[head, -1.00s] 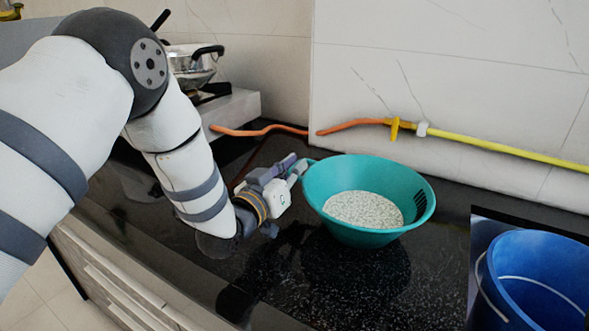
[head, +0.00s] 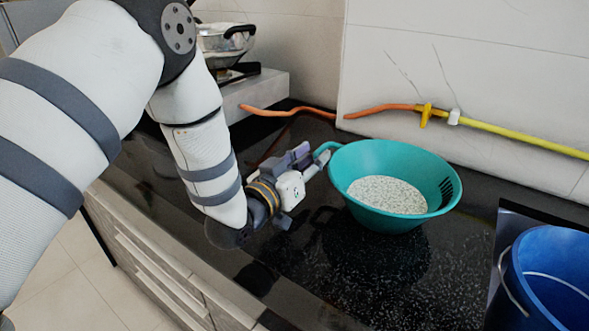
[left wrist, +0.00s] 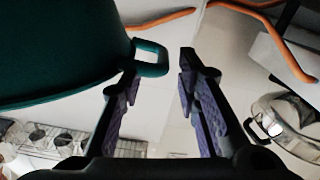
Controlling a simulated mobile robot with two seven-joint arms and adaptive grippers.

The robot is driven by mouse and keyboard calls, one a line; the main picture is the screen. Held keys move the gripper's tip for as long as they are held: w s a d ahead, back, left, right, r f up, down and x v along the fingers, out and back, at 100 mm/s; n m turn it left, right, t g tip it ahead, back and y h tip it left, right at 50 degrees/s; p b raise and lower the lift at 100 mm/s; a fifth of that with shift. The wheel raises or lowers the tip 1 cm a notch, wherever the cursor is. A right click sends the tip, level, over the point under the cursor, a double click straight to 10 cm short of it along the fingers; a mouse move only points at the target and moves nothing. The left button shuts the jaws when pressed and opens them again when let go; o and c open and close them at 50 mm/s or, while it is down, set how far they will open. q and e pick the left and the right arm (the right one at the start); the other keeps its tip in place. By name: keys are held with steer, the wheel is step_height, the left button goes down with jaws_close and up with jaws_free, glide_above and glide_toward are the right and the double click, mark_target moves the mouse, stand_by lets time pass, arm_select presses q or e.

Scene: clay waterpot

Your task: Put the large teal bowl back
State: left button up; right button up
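The large teal bowl (head: 440,180) appears to stand upright on the black speckled counter (head: 330,285), with pale grainy material (head: 385,193) inside it. Its side handle (head: 325,150) points left toward my left gripper (head: 313,162). In the left wrist view, the bowl (left wrist: 55,45) fills the upper left and its handle (left wrist: 152,58) shows by the fingertips. My left gripper (left wrist: 160,62) is open, with a clear gap between its fingers and nothing gripped. The handle lies close to the left finger's tip; whether they touch cannot be told. My right gripper is in neither view.
A blue bucket (head: 550,270) stands at the lower right. A metal pot (head: 222,45) sits on a stove at the back left. An orange and yellow pipe (head: 490,132) runs along the wall behind the bowl. Bare counter lies in front of the bowl.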

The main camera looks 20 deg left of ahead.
arm_select(q)
steer(key=s, duration=0.2)
steer(key=s+a, duration=0.1)
steer(key=s, duration=0.5)
steer(key=shift+a+p, duration=0.25)
steer(key=shift+p, duration=0.05)
